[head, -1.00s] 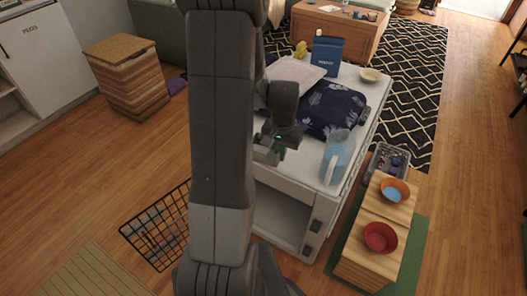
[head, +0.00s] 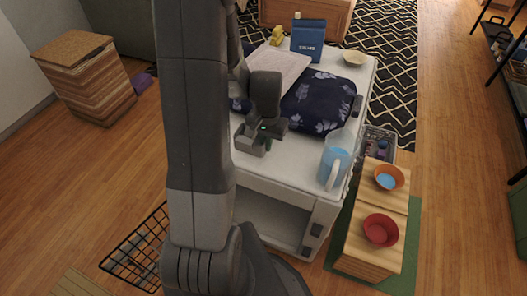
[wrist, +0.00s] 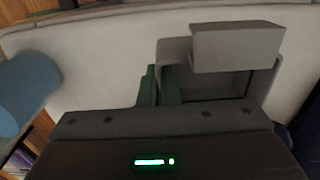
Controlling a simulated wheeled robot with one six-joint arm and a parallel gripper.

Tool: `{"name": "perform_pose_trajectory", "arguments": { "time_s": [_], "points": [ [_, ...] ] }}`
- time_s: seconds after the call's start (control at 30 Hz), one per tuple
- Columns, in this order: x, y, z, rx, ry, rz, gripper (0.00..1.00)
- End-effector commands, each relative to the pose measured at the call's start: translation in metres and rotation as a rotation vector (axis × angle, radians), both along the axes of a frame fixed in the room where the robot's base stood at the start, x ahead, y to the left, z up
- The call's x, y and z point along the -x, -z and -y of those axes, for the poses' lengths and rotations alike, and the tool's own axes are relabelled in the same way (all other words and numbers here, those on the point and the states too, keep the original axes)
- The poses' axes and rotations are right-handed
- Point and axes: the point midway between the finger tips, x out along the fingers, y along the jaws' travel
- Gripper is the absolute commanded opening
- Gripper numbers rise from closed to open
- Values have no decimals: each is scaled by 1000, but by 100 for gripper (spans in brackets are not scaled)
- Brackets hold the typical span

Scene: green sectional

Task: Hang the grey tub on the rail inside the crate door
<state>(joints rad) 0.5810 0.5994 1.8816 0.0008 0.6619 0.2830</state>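The small grey tub (head: 250,140) is at my gripper (head: 266,145), over the front part of the white unit's top. I cannot tell whether the tub touches that top. In the wrist view the tub (wrist: 238,48) is open-sided, with a wide lip. The green fingers of my gripper (wrist: 160,88) are close together at the tub's left wall and appear to pinch it. A black wire crate (head: 136,262) stands on the floor at the lower left, partly behind my arm. I cannot make out a rail or door on it.
The white unit (head: 270,180) holds a blue pitcher (head: 335,165), a dark flowered cloth (head: 318,103), a blue box (head: 308,42) and a bowl (head: 354,58). Wooden boxes with bowls (head: 380,230) stand to its right. A wicker box (head: 85,75) is at left. Floor is clear between.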

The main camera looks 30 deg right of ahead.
Motion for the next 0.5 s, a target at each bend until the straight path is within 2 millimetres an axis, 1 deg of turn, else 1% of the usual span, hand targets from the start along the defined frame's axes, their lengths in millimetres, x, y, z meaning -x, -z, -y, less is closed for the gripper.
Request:
{"name": "perform_pose_trajectory", "arguments": {
  "time_s": [0.17,0.3,0.4,0.5],
  "points": [
    [0,13,0,-1,0,-1,0],
    [0,32,0,-1,0,-2,0],
    [0,42,0,-1,-1,-1,0],
    [0,43,0,2,-1,1,0]
  ]
}}
